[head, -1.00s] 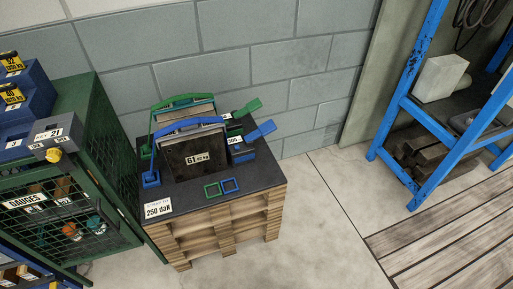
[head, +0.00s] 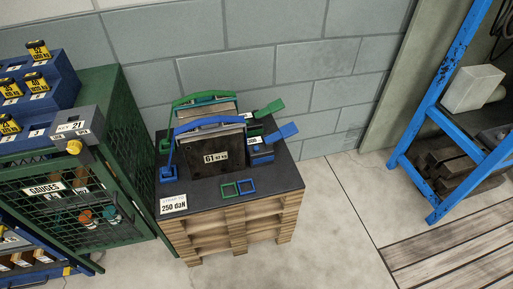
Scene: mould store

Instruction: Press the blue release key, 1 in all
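A blue strap (head: 207,121) runs over a dark mould block (head: 205,158) on a black-topped wooden pallet stack. At its right end sits a blue buckle body (head: 262,155) with a blue paddle-like lever (head: 283,132) raised up and to the right. I cannot tell which blue part is the release key; any small key on the buckle is too small to make out. A matching green strap (head: 204,97) and green lever (head: 269,108) stand just behind. Neither of my grippers is in view.
A green mesh cabinet (head: 100,190) stands left, a blue rack (head: 433,110) right. Floor in front is clear.

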